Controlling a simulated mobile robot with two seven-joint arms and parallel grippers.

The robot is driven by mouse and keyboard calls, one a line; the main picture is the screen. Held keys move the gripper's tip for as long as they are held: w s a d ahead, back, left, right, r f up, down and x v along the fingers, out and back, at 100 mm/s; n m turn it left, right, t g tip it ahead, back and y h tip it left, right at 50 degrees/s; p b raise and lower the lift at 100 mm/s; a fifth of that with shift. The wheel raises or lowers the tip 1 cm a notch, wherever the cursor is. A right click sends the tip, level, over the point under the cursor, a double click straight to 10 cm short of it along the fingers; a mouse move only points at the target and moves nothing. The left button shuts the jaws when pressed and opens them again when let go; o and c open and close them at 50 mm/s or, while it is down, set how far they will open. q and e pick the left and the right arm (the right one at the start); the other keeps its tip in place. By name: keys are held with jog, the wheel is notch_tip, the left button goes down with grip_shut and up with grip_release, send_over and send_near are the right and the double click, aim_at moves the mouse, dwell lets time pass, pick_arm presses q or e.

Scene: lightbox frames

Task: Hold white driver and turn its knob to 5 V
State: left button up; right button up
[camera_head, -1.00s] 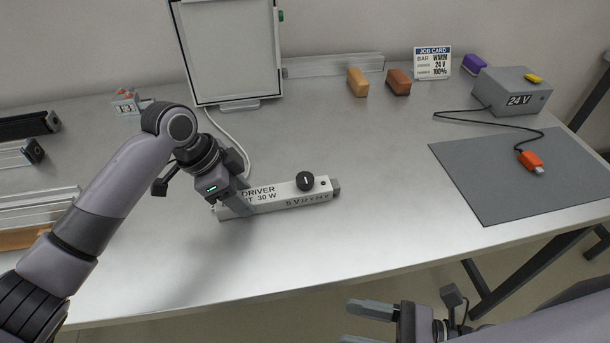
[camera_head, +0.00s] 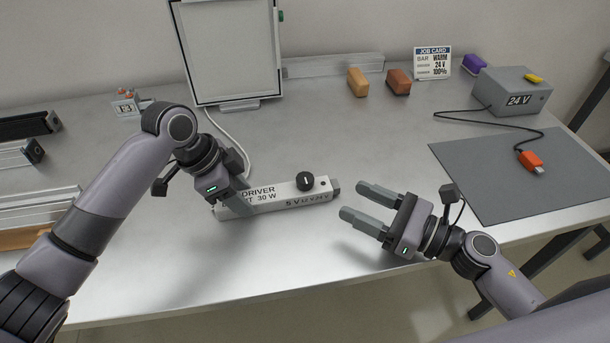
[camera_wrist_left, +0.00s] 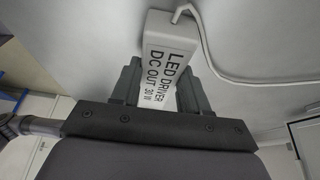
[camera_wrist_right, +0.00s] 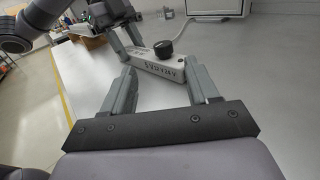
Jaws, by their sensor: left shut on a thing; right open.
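The white driver (camera_head: 275,197) lies on the table, marked "DRIVER" and "30 W", with "5 V" and other voltages printed near its right end. Its black round knob (camera_head: 306,181) sits on top near that end; a pale line marks it. My left gripper (camera_head: 240,203) is shut on the driver's left part, and the left wrist view shows the white body (camera_wrist_left: 168,62) between the fingers. My right gripper (camera_head: 360,205) is open and empty, right of the driver and apart from it, fingers pointing left. In the right wrist view the knob (camera_wrist_right: 163,49) shows beyond the open fingers.
A grey mat (camera_head: 490,190) with an orange plug (camera_head: 531,161) lies at the right. A grey "24 V" box (camera_head: 512,92) and a job card (camera_head: 432,63) stand behind. A white panel (camera_head: 228,55) stands at the back. The table in front of the driver is clear.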

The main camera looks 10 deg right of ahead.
aim_at(305, 177)
jog(key=shift+w+f, duration=0.15)
jog(key=shift+w, duration=0.15)
jog(key=x, duration=1.1)
jog(key=shift+w+a+f, duration=0.15)
jog(key=shift+w+a, duration=0.05)
jog(key=shift+w, duration=0.05)
jog(key=c, duration=0.9)
